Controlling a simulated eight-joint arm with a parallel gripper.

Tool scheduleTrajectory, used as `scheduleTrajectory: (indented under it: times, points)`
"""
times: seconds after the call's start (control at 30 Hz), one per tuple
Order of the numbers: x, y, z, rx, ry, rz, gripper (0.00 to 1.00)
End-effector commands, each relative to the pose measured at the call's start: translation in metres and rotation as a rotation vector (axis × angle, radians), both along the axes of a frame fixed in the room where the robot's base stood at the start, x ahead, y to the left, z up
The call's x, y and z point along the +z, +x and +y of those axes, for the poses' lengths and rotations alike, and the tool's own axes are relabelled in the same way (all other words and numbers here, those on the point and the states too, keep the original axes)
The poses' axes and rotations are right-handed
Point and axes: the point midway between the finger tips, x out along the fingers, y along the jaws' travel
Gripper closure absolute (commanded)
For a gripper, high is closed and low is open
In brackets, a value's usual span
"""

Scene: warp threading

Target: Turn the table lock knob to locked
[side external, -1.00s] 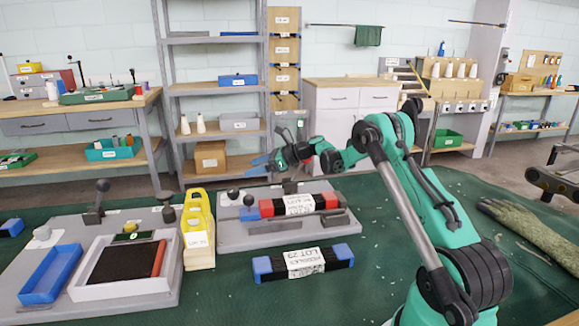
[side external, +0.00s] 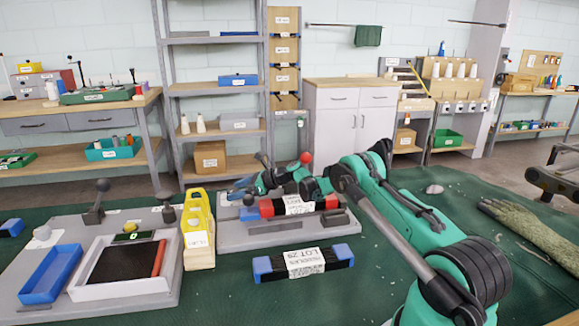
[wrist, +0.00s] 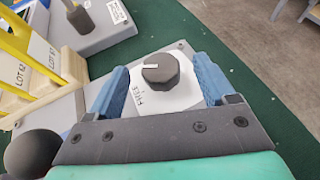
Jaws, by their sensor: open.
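The lock knob (wrist: 160,72) is a dark round knob with a white pointer line on a light plate. Its pointer points left in the wrist view, and the word FREE is printed on the plate below it. My gripper (wrist: 161,80) is open, with one blue finger on each side of the knob. A gap shows between the knob and each finger; contact is not visible. In the side external view, my gripper (side external: 240,188) is low over the left end of the grey table fixture (side external: 290,237), and it hides most of the knob.
A black ball handle (wrist: 35,153) stands close to my gripper. A yellow stand (side external: 199,232) with a lot label is left of the fixture. A red-and-black needle bar (side external: 298,206) lies on the fixture; a blue-ended bar (side external: 303,262) lies in front on the green cloth.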

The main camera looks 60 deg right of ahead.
Motion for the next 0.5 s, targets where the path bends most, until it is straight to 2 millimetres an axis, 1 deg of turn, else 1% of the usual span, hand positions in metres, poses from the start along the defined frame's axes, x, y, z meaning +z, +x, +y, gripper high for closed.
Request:
scheduleTrajectory:
  times: [0.07, 0.1, 0.17, 0.2, 0.27, 0.3, 0.33, 0.37, 0.5]
  points:
    - [0.0001, -0.0002, -0.0001, 0.0, 0.0, 0.0, 0.23]
    - [0.0001, -0.0002, -0.0001, 0.0, 0.0, 0.0, 0.29]
    - [0.0001, -0.0003, -0.0001, 0.0, 0.0, 0.0, 0.46]
    - [0.0002, -0.0002, -0.0002, 0.0, 0.0, 0.0, 0.57]
    - [0.0002, -0.0003, -0.0001, 0.0, 0.0, 0.0, 0.75]
    - [0.0002, -0.0003, -0.0001, 0.0, 0.0, 0.0, 0.86]
    - [0.0002, -0.0003, -0.0001, 0.0, 0.0, 0.0, 0.94]
    - [0.0002, -0.0003, -0.0001, 0.001, 0.0, 0.0, 1.0]
    - [0.0002, -0.0002, 0.0009, -0.022, 0.0, 0.001, 1.0]
